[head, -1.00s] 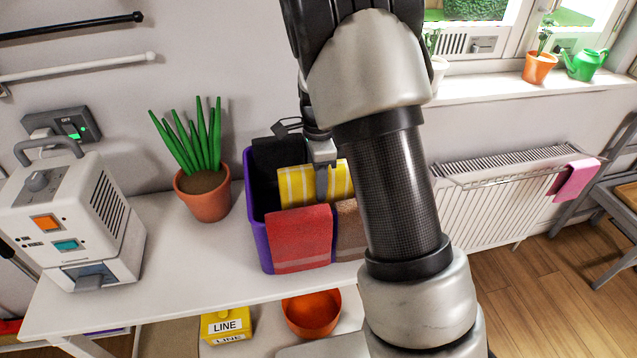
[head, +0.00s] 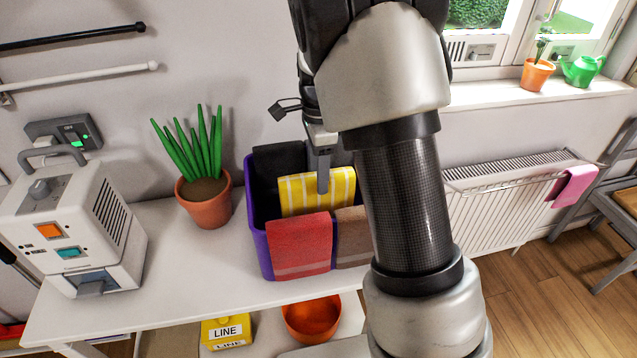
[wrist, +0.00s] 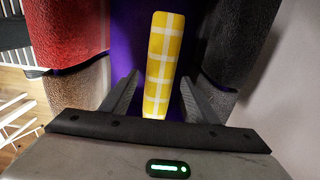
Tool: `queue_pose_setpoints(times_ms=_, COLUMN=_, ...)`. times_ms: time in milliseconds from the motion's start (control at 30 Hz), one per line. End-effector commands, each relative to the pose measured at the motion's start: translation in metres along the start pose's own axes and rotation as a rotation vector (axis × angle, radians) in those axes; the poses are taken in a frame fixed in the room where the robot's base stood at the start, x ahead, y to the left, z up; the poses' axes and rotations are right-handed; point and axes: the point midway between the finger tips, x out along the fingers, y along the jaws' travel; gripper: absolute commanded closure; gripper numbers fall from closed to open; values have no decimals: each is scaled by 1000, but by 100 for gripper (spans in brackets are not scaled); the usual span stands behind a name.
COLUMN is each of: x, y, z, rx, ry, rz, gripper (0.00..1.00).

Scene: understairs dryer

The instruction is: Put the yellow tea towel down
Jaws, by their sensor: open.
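The yellow tea towel (head: 303,192), with white stripes, is in the purple bin (head: 257,228) on the white shelf, behind a red cloth. In the wrist view the towel (wrist: 164,62) shows as a narrow yellow strip with the purple bin around it. My gripper (head: 322,188) is in front of the towel in the head view. In the wrist view its two fingers (wrist: 158,95) stand apart on either side of the towel's near end, with gaps visible. My arm hides part of the bin's right side.
A red cloth (head: 299,243), a brown cloth (head: 351,236) and a dark cloth (head: 278,160) hang over the bin's rim. A potted plant (head: 206,205) and a white machine (head: 75,225) stand to the left.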

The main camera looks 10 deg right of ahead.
Motion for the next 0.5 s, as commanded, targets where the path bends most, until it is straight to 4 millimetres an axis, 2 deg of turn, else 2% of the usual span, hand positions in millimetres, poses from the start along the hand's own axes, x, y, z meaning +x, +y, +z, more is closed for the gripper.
queue_pose_setpoints(times_ms=33, x=-15, y=-1, z=0, rx=-1, ry=0, rz=-3, gripper=46)
queue_pose_setpoints(times_ms=100, x=-28, y=0, z=0, rx=-1, ry=0, rz=-2, gripper=46)
queue_pose_setpoints(times_ms=200, x=-43, y=0, z=0, rx=-1, ry=-1, rz=-2, gripper=46)
queue_pose_setpoints(times_ms=367, x=-57, y=0, z=0, rx=-3, ry=-1, rz=-1, gripper=46)
queue_pose_setpoints(times_ms=500, x=-79, y=13, z=-1, rx=-80, ry=-19, rz=-29, gripper=46)
